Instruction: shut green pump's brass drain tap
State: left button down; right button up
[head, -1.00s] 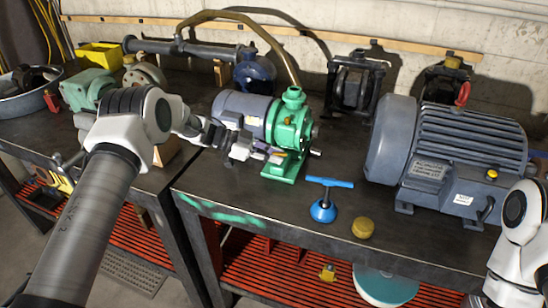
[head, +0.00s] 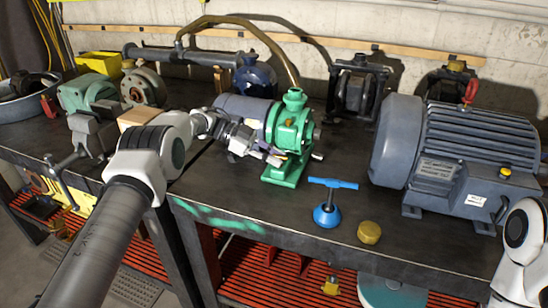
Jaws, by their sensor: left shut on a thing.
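The green pump (head: 292,132) stands on the dark bench, coupled to a grey-blue motor (head: 243,110) on its left. My left gripper (head: 270,156) reaches in from the left at the lower front of the pump body. It is shut on the pump's drain tap, which its fingers largely hide. I cannot tell from here how far the tap's handle is turned. My right gripper is out of view; only part of my right arm shows at the right edge.
A blue T-handled tool (head: 327,214) and a brass cap (head: 369,232) stand on the bench right of the pump. A large grey motor (head: 450,155) fills the right. A vice (head: 93,130) is at the left.

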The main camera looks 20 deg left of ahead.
pick_arm(q)
jog(key=c, duration=1.1)
grip_release()
jog(key=shift+s+d+f, duration=0.1)
jog(key=shift+f, duration=0.1)
jog(key=shift+d, duration=0.1)
jog(key=shift+r, duration=0.1)
jog(key=v, duration=0.7)
jog(key=shift+a+r, duration=0.1)
jog(key=shift+a, duration=0.15)
